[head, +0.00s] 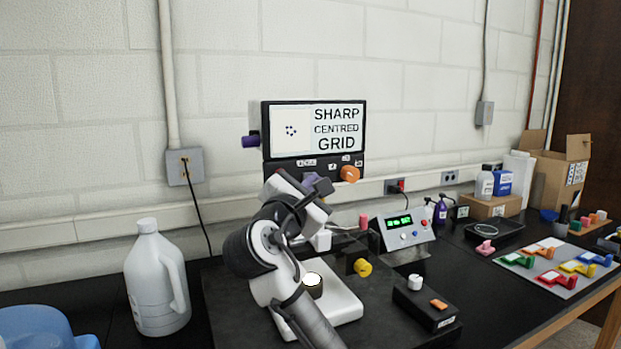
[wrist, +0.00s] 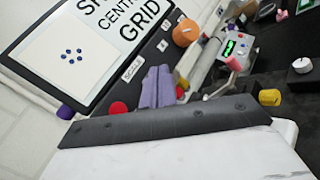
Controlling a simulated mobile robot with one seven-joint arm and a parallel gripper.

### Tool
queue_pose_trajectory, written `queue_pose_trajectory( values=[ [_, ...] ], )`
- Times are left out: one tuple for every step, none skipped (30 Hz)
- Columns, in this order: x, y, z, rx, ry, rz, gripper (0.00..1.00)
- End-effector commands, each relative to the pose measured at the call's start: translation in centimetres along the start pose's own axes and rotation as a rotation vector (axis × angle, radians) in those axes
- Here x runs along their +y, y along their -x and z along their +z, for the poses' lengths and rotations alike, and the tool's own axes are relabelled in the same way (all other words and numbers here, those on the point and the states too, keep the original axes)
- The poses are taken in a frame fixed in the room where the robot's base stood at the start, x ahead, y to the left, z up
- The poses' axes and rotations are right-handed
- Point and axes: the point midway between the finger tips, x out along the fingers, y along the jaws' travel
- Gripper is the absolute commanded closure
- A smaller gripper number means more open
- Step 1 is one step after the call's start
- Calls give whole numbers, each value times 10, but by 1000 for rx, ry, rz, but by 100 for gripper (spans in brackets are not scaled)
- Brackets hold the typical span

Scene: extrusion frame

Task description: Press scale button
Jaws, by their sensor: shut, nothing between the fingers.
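The black control panel (head: 285,170) sits under the screen (head: 275,112) on the wall side. Its SCALE label (wrist: 133,68) reads clearly in the wrist view, and the label also shows in the head view (head: 306,162). My gripper (head: 318,184) has purple fingers, which are shut and empty. In the wrist view the fingertips (wrist: 158,86) are just below the SCALE label, in front of the panel. I see no scale button; the fingers cover the panel below the label. I cannot tell whether the fingertips touch the panel.
An orange knob (head: 349,174) is at the panel's right and a purple knob (head: 251,141) at the screen's left edge. A red round part (wrist: 118,108) shows left of the fingers. A white jug (head: 156,285) and a green-display box (head: 405,229) stand on the bench.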

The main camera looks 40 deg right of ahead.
Motion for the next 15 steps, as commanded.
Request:
queue_pose_trajectory(
  values=[
    [0, 0, 0, 0, 0, 0, 100],
    [0, 0, 0, 0, 0, 0, 100],
    [0, 0, 0, 0, 0, 0, 100],
    [0, 0, 0, 0, 0, 0, 100],
    [0, -1, 0, 0, 0, 0, 100],
    [1, -1, -1, 0, 0, 0, 100],
    [1, -1, -1, 0, 0, 0, 100],
    [1, -1, -1, 0, 0, 0, 100],
    [1, -2, -1, 0, 0, 0, 100],
    [2, -2, -1, 0, 0, 0, 100],
    [2, -2, -2, 0, 0, 0, 100],
    [2, -2, -2, 0, 0, 0, 100],
    [2, -3, -2, 0, 0, 0, 100],
    [2, -3, -2, -1, 0, 0, 100],
    [3, -3, -2, -1, 0, 0, 100]
  ],
)
